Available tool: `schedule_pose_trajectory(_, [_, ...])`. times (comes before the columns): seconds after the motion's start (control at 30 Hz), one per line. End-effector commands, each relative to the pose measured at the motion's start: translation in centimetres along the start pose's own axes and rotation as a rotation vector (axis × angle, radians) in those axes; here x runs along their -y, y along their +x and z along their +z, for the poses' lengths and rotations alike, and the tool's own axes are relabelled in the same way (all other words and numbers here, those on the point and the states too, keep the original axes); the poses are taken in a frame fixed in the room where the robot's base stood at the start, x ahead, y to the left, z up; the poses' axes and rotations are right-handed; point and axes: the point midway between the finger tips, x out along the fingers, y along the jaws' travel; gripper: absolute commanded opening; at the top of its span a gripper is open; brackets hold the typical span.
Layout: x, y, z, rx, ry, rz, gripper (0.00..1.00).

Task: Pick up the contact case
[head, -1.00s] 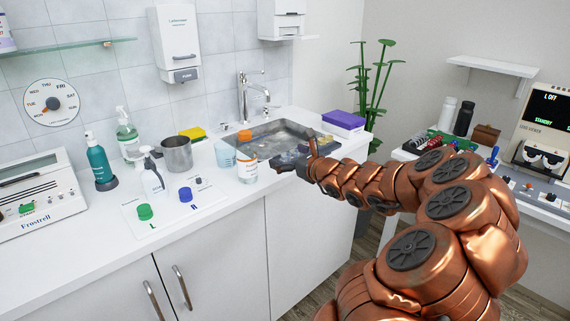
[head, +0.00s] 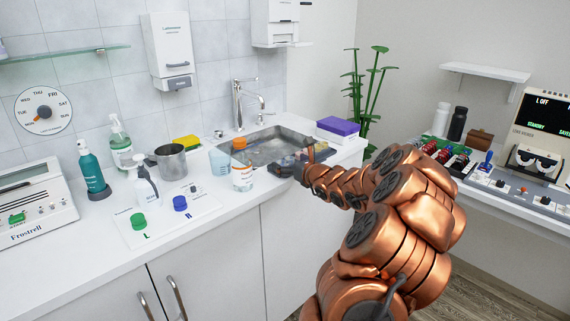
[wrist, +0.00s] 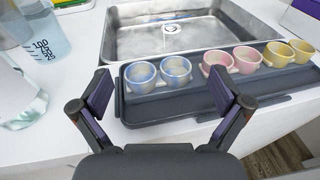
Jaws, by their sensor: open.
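A green cap (head: 138,221) and a blue cap (head: 180,203) sit apart on a white sheet (head: 165,222) marked with letters, on the counter at left in the head view. I cannot tell whether they belong to the contact case; no other thing is clearly that case. My gripper (wrist: 160,88) is open and empty, its fingers spread at the near edge of a dark tray (wrist: 190,107) holding paired blue, pink and yellow cups. In the head view my gripper (head: 296,168) is at the counter's front edge by the sink, right of the caps. The tray is mostly hidden there.
The sink (head: 270,148) lies behind the tray. A purple-topped box (head: 338,128) is at right.

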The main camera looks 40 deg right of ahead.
Motion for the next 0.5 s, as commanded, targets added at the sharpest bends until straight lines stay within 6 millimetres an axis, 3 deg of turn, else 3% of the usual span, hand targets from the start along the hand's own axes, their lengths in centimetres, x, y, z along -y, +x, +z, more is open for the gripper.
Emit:
schedule_pose_trajectory(0.37, [-0.17,0.98,0.09,0.002,-0.001,0.003,1.0])
schedule_pose_trajectory(0.5, [-0.18,0.97,0.07,0.002,-0.001,0.003,0.89])
